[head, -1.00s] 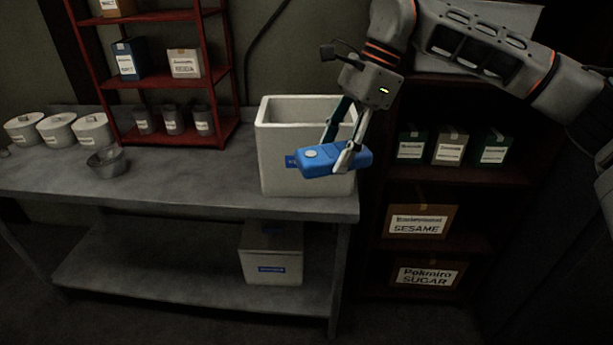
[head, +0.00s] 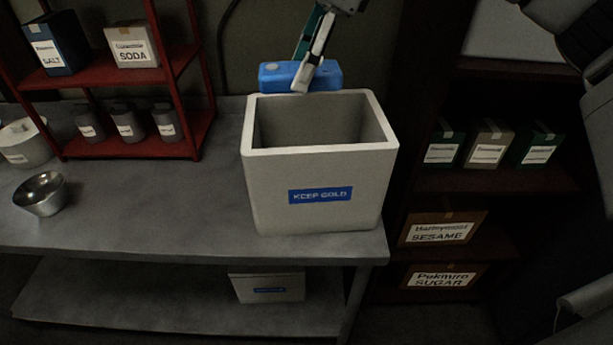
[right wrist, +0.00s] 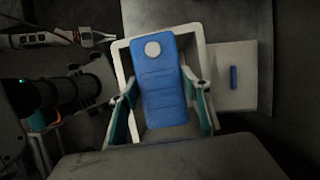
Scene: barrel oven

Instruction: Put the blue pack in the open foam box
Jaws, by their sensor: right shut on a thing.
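The blue pack (head: 281,75) has a round white cap and is held by my right gripper (head: 308,84). In the head view it appears above the back rim of the open foam box (head: 270,200). The box is white with a blue "KEEP COLD" label and stands on the table's right end, its inside visible and empty where it shows. In the right wrist view the gripper (right wrist: 163,105) has a finger on each side of the pack (right wrist: 160,85), and the box rim (right wrist: 122,62) shows around and behind it.
A closed white box (head: 268,288) sits on the lower shelf. A metal bowl (head: 42,192) and a red rack (head: 130,147) stand left of the foam box on the table (head: 170,215). A dark shelf with cartons (head: 440,229) is at the right.

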